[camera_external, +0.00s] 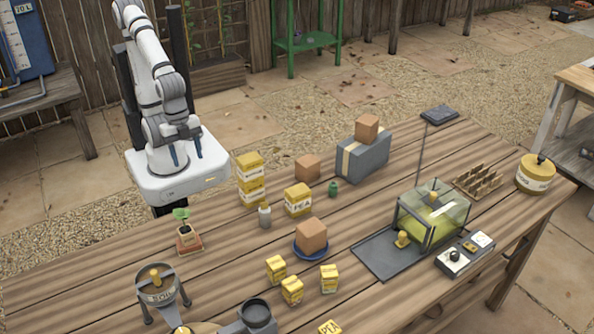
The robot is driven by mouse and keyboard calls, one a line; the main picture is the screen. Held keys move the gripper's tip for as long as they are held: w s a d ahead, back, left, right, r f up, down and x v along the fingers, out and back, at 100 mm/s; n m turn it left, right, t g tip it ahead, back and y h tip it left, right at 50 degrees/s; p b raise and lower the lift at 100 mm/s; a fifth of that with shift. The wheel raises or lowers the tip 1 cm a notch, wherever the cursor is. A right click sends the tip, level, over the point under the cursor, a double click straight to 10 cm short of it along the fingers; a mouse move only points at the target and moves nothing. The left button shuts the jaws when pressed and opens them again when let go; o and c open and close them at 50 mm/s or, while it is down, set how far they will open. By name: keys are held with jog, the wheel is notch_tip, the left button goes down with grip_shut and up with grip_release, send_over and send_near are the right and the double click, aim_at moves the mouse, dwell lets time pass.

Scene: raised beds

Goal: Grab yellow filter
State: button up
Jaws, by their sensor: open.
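No thing is plainly readable as a yellow filter. A clear box (456,217) with yellow-green tinted contents stands on a dark tray (373,257) at the right of the table. A small yellow knob-like piece (402,239) sits at its front left corner, and another yellow piece (434,196) shows at its top. I cannot tell which of these is the filter. My gripper (187,153) is at the upper left, pointing down over my own white base, with its two blue fingers apart and nothing between them. It is far from the clear box.
Yellow labelled boxes (298,199), a stack of them (250,170), brown blocks (307,167) and a grey case (363,157) stand between. A thin upright rod (422,150) rises behind the clear box. A yellow tub (536,173) is at the right end.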

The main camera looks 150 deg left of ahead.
jog(key=w+a+m+g+p, duration=0.1)
jog(key=w+a+p, duration=0.2)
jog(key=w+a, duration=0.5)
jog(key=m+g+p, duration=0.1)
jog(key=m+p, duration=0.1)
send_over(264, 203)
jog(key=f, duration=0.5)
jog(key=shift+s+d+f, duration=0.15)
jog(key=shift+s+f, duration=0.05)
jog(key=shift+f, duration=0.4)
jog(key=f, duration=0.3)
jog(key=f+p, duration=0.1)
jog(key=f, duration=0.3)
jog(key=shift+w+a+f, duration=0.1)
jog(key=shift+a+f, duration=0.05)
jog(key=shift+a, duration=0.05)
jog(key=shift+c, duration=0.6)
grip_shut()
